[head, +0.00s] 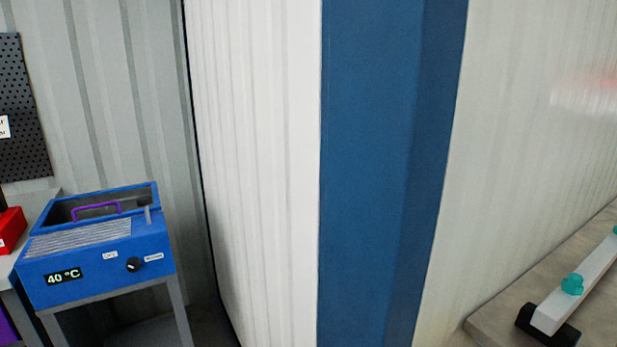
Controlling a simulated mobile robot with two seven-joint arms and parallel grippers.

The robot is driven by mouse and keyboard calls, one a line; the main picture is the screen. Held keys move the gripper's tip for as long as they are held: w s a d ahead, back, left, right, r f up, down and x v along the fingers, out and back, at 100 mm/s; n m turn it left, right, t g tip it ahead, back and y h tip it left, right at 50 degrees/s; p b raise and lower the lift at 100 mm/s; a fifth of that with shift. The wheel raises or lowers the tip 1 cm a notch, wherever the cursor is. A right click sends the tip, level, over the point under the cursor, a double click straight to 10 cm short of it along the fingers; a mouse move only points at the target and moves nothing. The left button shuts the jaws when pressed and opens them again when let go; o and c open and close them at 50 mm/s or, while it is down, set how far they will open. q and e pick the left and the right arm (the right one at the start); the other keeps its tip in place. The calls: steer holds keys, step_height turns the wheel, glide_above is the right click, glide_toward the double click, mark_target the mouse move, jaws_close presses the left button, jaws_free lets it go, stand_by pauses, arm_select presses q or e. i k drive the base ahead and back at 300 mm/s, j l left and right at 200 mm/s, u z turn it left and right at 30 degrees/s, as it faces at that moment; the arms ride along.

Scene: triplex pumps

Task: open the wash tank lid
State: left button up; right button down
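The wash tank (95,255) is a blue box on grey legs at the lower left of the head view. Its front carries a "40 °C" display (63,276), a black knob (133,264) and small labels. A ribbed grey panel (80,238) covers the front part of its top. Behind it is a dark, blue-framed area with a purple handle (97,210), which looks like the lid. I cannot tell for sure whether the lid is fully down. Neither of my grippers is in view.
A white corrugated wall (260,150) and a wide blue column (375,170) fill the middle. A red box (11,229) stands left of the tank, under a black pegboard (21,110). At the lower right is a pale bar with teal knobs (572,284).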

mark_target(37, 229)
steer(key=u, duration=1.25)
steer(key=i+z, duration=0.1)
steer(key=i, duration=0.45)
